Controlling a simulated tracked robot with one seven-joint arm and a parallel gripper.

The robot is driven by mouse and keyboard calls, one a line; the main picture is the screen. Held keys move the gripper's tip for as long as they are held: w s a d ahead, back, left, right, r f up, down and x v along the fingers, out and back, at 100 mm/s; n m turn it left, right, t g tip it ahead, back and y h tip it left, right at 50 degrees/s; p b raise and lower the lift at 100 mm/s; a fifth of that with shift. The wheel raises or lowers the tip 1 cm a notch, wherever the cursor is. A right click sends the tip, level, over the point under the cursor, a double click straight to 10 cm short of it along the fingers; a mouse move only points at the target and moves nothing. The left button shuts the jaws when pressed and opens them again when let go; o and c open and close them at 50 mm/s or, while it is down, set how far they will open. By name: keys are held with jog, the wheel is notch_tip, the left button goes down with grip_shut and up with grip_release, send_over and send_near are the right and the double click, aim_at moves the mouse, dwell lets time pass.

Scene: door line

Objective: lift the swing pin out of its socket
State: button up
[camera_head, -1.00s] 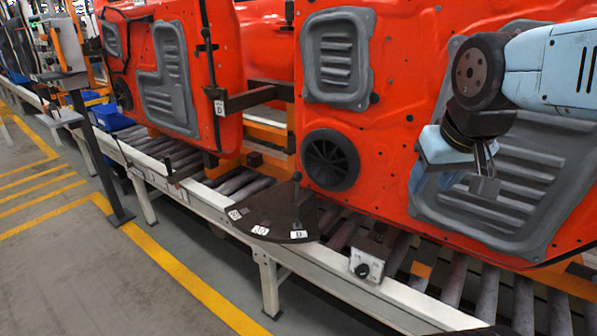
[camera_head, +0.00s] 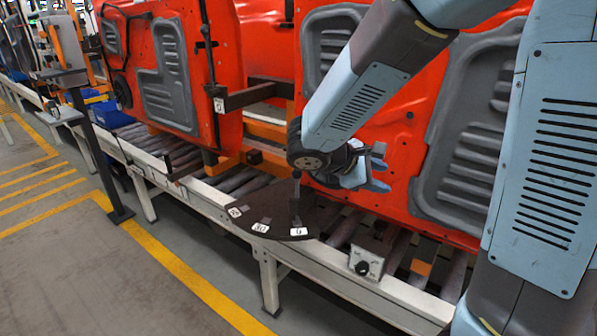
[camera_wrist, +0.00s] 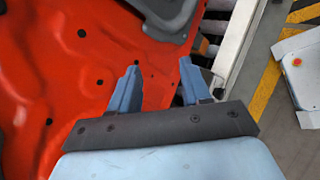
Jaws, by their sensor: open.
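A dark upright pin (camera_head: 297,202) with a small round knob on top stands on a dark fan-shaped plate (camera_head: 262,212) with white number labels, beside the conveyor's near rail. It stands by the label at the plate's right end. My gripper (camera_head: 384,170) is to the right of the pin and a little above it, in front of the red door panel, apart from the pin. In the wrist view my gripper (camera_wrist: 158,72) has its two blue fingers spread, with nothing held between them. I cannot make out the pin in the wrist view.
Red door panels (camera_head: 400,110) stand upright along the roller conveyor (camera_head: 350,228), close behind my gripper. A grey box with a black knob (camera_head: 366,262) sits on the rail right of the plate. A dark bracket (camera_head: 250,95) joins the panels. Floor in front is clear.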

jog(key=w+a+f+n+t+h, duration=0.1)
jog(key=w+a+f+n+t, duration=0.15)
jog(key=a, duration=0.25)
jog(key=w+a+f+n+t, duration=0.2)
jog(key=w+a+n+t, duration=0.1)
jog(key=a+n, duration=0.15)
jog(key=n+t+y, duration=0.4)
jog(key=n+t, duration=0.3)
send_near(300, 170)
jog(key=shift+g, duration=0.25)
jog(key=x, duration=0.8)
jog(key=a+f+x, duration=0.1)
jog(key=x, duration=0.3)
jog(key=shift+w, duration=0.3)
grip_shut()
jog(key=shift+r, duration=0.1)
